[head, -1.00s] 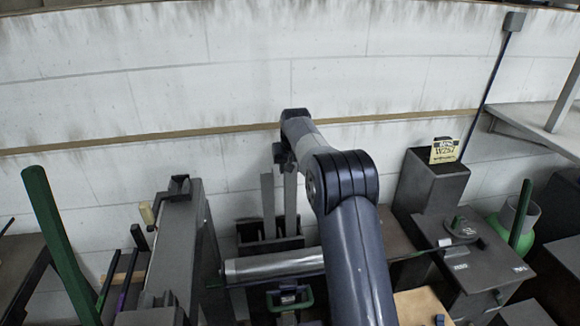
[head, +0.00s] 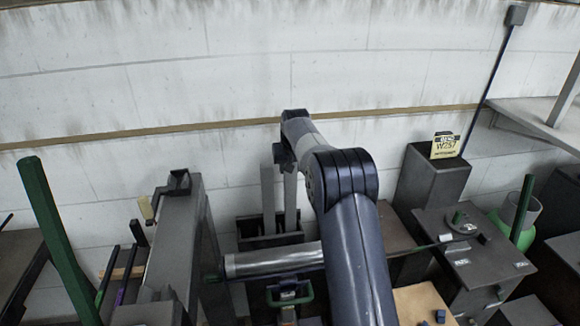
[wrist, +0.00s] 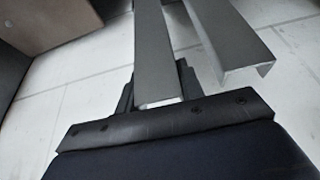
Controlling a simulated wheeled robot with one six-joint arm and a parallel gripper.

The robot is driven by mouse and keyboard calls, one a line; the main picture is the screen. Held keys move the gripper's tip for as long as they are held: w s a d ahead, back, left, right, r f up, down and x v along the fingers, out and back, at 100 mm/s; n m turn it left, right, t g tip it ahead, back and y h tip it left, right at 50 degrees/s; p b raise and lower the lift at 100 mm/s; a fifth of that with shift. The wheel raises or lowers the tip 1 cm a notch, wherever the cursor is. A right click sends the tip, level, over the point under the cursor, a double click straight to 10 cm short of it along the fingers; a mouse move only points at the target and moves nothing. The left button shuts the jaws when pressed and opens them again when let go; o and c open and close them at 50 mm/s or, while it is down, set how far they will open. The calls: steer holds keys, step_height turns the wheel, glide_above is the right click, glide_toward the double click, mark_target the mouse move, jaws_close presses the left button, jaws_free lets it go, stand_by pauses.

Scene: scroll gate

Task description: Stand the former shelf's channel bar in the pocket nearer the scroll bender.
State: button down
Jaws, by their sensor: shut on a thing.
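My gripper (wrist: 158,88) is shut on a flat grey bar (wrist: 158,45), which lies between its dark fingers in the wrist view. A second grey bar (wrist: 228,45) runs beside it on the right, apart from it, with its open channel end showing. In the head view two upright grey bars, a left one (head: 268,195) and a right one (head: 291,200), stand over a dark pocketed box (head: 262,242). My gripper (head: 282,155) is at their tops. I cannot tell which one it holds there, or whether its foot is seated. A machine with a round disc (head: 462,226), perhaps the scroll bender, stands right.
A grey cylinder (head: 272,261) lies in front of the box. A tall grey frame (head: 175,240) and a green post (head: 55,235) stand left. A dark block with a yellow sign (head: 445,146) stands right. The pale wall (head: 230,60) is close behind.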

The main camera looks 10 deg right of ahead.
steer(key=shift+f, duration=0.45)
stand_by(0.3)
steer(key=shift+c, duration=1.9)
jaws_free()
steer(key=shift+r+p, duration=2.95)
steer(key=shift+r, duration=0.6)
